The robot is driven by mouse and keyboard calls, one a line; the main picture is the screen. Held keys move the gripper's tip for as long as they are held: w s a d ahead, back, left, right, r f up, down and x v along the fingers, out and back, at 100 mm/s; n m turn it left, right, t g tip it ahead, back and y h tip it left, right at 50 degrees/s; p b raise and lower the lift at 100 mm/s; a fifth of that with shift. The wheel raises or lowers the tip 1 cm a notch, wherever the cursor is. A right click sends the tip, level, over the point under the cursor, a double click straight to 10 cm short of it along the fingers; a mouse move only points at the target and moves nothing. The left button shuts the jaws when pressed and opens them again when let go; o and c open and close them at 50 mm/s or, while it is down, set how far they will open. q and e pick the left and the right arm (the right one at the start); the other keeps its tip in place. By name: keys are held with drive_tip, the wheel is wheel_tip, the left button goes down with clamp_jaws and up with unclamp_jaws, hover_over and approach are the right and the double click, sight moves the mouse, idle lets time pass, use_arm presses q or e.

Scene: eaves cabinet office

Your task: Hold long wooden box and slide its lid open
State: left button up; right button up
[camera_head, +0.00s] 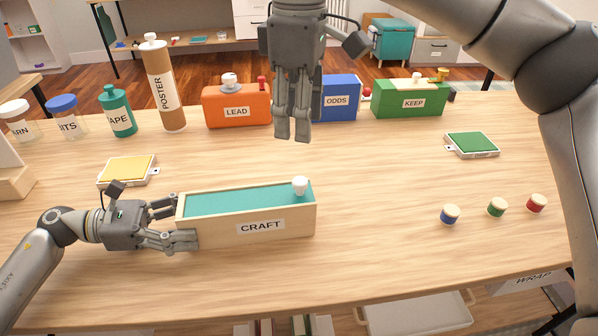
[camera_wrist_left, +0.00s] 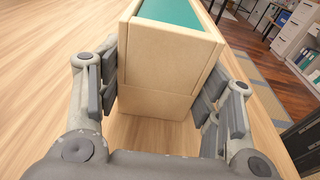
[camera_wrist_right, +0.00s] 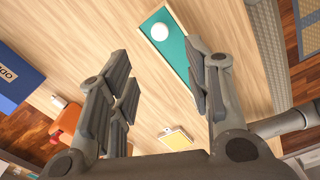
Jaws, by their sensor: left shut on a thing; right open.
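The long wooden box (camera_head: 278,229), labelled CRAFT, stands on the table at centre left in the head view. Its teal lid (camera_head: 235,200) covers the top, with a white knob (camera_head: 300,186) at the right end. My left gripper (camera_head: 186,222) is shut on the box's left end, one finger on each long side. The left wrist view shows that end wall (camera_wrist_left: 165,70) between the fingers. My right gripper (camera_head: 293,138) is open and empty, above the table behind the box. The right wrist view shows the lid (camera_wrist_right: 178,60) and knob (camera_wrist_right: 160,32) beyond its fingers.
Orange LEAD (camera_head: 237,106), blue ODDS (camera_head: 341,98) and green KEEP (camera_head: 409,99) boxes line the back, with a POSTER tube (camera_head: 164,85). A yellow pad (camera_head: 127,169) and green pad (camera_head: 472,144) lie on the table. Small spools (camera_head: 497,207) stand at right.

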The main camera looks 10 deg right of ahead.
sight(299, 180)
wheel_tip(299, 180, down, 12)
drive_tip(key=shift+r, duration=0.1)
idle(0.4)
clamp_jaws()
